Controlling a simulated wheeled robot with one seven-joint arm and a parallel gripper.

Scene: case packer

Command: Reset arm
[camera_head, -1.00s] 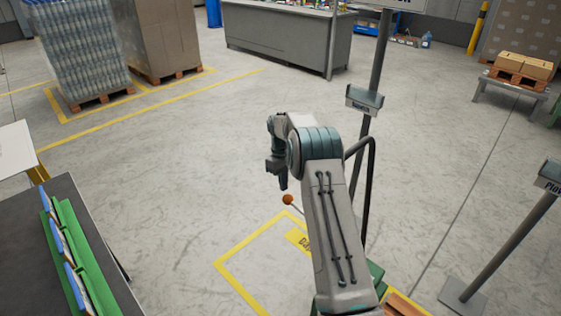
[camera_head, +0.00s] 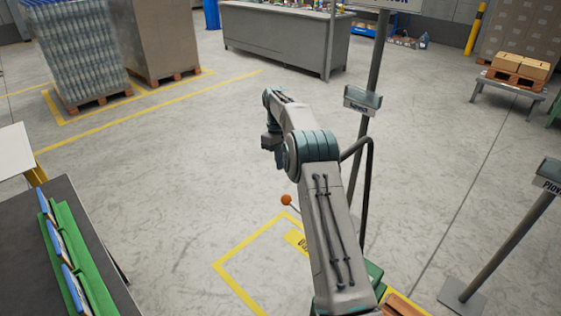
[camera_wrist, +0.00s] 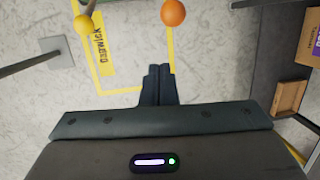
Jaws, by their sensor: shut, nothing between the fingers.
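My gripper shows in the wrist view (camera_wrist: 158,72) with its two dark fingers together and nothing between them. In the head view my arm reaches up and away from the lower middle. Its wrist end hangs at the left of the elbow, above bare floor, and the fingers are hard to make out there. Nothing touches the gripper in either view.
An orange ball-topped lever (camera_head: 286,200) stands near my arm, and a grey post (camera_head: 372,100) rises behind it. A dark table (camera_head: 30,250) with a green rack (camera_head: 90,270) is at left. Wrapped pallets and a grey counter (camera_head: 285,45) stand behind. The middle floor is clear.

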